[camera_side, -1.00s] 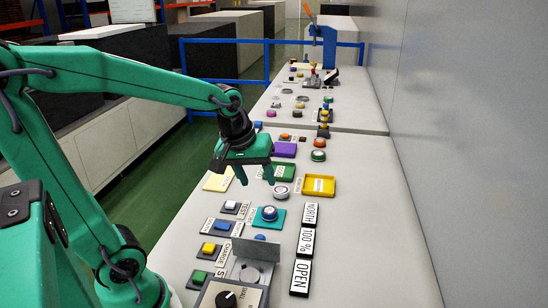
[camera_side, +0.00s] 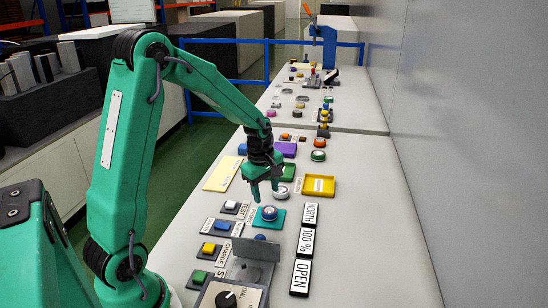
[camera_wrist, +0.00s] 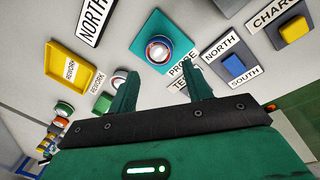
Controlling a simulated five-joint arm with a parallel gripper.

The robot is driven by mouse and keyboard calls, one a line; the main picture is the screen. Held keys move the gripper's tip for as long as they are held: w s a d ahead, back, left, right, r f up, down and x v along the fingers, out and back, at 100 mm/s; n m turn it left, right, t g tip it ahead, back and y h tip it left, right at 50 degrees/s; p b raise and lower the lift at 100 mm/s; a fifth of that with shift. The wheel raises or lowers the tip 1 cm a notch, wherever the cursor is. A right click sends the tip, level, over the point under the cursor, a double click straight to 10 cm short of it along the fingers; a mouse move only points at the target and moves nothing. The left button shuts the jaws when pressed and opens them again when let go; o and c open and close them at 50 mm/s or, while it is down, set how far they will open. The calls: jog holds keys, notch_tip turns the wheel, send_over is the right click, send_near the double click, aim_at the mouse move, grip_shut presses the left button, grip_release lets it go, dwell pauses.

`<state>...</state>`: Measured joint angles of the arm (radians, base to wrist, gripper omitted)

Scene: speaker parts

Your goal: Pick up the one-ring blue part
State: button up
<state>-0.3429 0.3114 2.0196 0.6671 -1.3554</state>
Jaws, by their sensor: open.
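A round blue part (camera_side: 268,213) stands on a teal square pad beside the PROBE label. My gripper (camera_side: 265,192) is open and empty, pointing down, above and slightly behind the part in the side view. In the wrist view the gripper's two fingertips (camera_wrist: 160,72) are apart, with the part just beyond them. Another blue piece (camera_side: 260,237) is partly hidden by a grey bracket.
A yellow REWORK tray (camera_side: 319,186) lies to the right, with a white-topped round part (camera_side: 281,192) beside it. Black label blocks (camera_side: 305,241) line the right. A grey bracket (camera_side: 258,248) stands in front. Several coloured switches sit at the left.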

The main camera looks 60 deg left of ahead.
aim_at(269, 210)
jog(key=shift+w+f, duration=0.2)
jog(key=shift+f, duration=1.15)
jog(key=shift+w+a+f, duration=0.1)
jog(key=shift+w+f, duration=0.1)
jog(key=shift+f, duration=1.1)
jog(key=shift+w+a+f, duration=0.1)
jog(key=shift+w+f, duration=0.1)
jog(key=shift+f, duration=1.05)
jog(key=c, duration=0.9)
jog(key=shift+r, duration=0.1)
